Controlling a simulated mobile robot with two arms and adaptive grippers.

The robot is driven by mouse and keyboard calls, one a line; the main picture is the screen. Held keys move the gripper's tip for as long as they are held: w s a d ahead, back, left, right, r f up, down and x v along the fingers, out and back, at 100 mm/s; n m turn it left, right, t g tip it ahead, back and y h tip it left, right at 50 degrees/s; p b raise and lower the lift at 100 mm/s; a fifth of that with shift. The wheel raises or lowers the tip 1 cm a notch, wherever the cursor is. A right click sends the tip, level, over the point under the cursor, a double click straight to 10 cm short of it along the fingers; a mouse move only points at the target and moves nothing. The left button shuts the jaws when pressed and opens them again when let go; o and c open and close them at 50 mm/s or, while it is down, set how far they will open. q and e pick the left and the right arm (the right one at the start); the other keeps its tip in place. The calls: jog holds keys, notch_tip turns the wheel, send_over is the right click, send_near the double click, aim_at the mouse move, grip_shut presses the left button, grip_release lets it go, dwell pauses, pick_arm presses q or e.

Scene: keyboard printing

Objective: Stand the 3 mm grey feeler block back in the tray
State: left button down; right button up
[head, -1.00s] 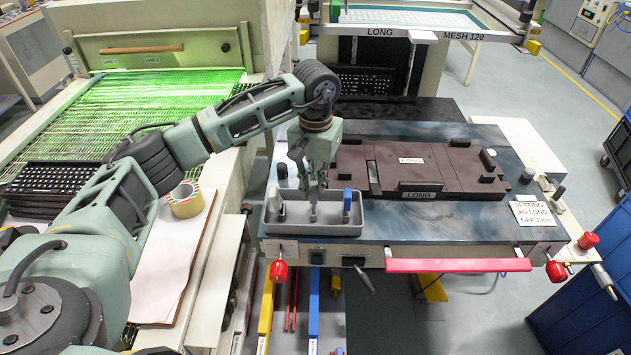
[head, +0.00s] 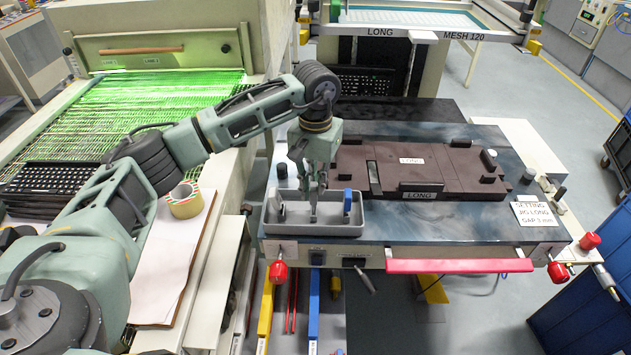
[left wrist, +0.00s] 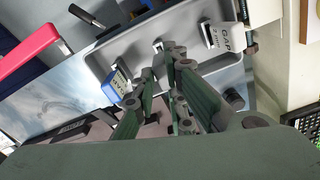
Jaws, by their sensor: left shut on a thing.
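The grey tray (head: 315,230) lies at the front left of the blue-grey table and shows in the left wrist view (left wrist: 105,62). My left gripper (head: 314,190) points down over its middle, shut on the grey feeler block (head: 313,211). The block is upright, its lower end inside the tray between two others; I cannot tell whether it rests on the floor. A white block (head: 281,212), marked GAP 2 mm in the left wrist view (left wrist: 222,38), stands at the left. A blue block (head: 347,201) stands at the right. My right gripper is not in view.
A dark brown jig (head: 430,165) marked LONG lies right of the tray. A dark round knob (head: 282,171) stands behind the tray. A red bar (head: 458,266) runs along the table's front edge. A tape roll (head: 186,200) lies at the left.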

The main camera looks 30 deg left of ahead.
pick_arm(q)
jog(key=shift+f+b, duration=0.7)
jog(key=shift+f, duration=0.3)
jog(key=c, duration=1.7)
grip_release()
jog(key=shift+r, duration=0.1)
notch_tip(320, 180, up, 6)
jog(key=p, duration=0.3)
jog(key=shift+p, duration=0.3)
notch_tip(320, 180, up, 12)
